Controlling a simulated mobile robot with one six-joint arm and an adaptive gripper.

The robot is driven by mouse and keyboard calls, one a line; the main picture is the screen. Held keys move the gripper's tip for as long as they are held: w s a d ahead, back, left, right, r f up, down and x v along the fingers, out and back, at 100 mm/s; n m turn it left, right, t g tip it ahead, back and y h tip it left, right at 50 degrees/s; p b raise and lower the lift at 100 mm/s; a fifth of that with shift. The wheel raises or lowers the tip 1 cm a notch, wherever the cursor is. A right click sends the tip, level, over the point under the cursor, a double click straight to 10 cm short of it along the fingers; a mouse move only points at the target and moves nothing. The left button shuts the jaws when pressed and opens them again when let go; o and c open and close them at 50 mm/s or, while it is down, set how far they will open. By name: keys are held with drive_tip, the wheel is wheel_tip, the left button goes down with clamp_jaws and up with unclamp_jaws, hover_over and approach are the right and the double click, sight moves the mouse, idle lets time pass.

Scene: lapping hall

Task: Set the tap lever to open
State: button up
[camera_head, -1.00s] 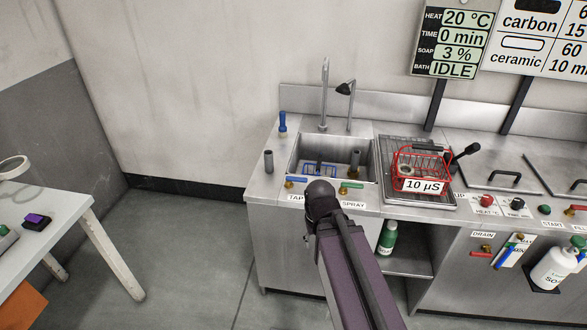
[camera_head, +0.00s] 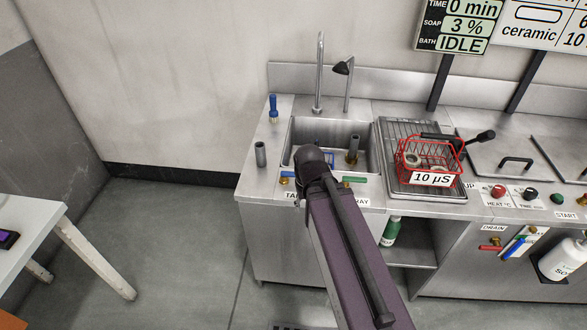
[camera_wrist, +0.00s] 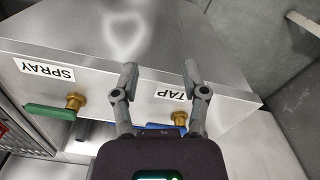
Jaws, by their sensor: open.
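The tap lever (camera_wrist: 163,127) is blue on a brass valve (camera_wrist: 180,118) beside the TAP label (camera_wrist: 171,95), which appears upside down in the wrist view. Only part of the lever shows there, behind my gripper. In the head view, the blue lever (camera_head: 288,174) lies sideways at the sink's front edge, partly covered by my arm. My gripper (camera_wrist: 159,72) is open and empty. Its fingers reach past the valve over the steel front, with the valve beside one finger. I cannot tell whether they touch. The head view hides the fingers behind my arm.
A green spray lever (camera_wrist: 50,111) on its own brass valve is beside the tap valve. The sink (camera_head: 375,150) lies behind. A red basket (camera_head: 425,160) stands on the ribbed drainer to the right. Floor (camera_head: 180,250) left of the counter is clear.

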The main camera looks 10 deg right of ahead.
drive_tip(key=shift+d, duration=0.4)
drive_tip(key=shift+o, duration=0.6)
drive_tip(key=shift+d, duration=0.1)
wheel_tip(320, 180, up, 12)
drive_tip(key=f+n+p, duration=0.1)
drive_tip(key=n+p, duration=1.1)
drive_tip(key=n, duration=0.2)
hover_over(293, 175)
drive_tip(key=d, duration=0.2)
drive_tip(key=shift+w+a+r, duration=0.1)
drive_tip(key=shift+r, duration=0.15)
drive_tip(key=shift+f+b, duration=0.2)
drive_tip(key=shift+b, duration=0.2)
wheel_tip(293, 175, down, 14)
drive_tip(key=b, duration=1.3)
drive_tip(key=shift+r, duration=0.25)
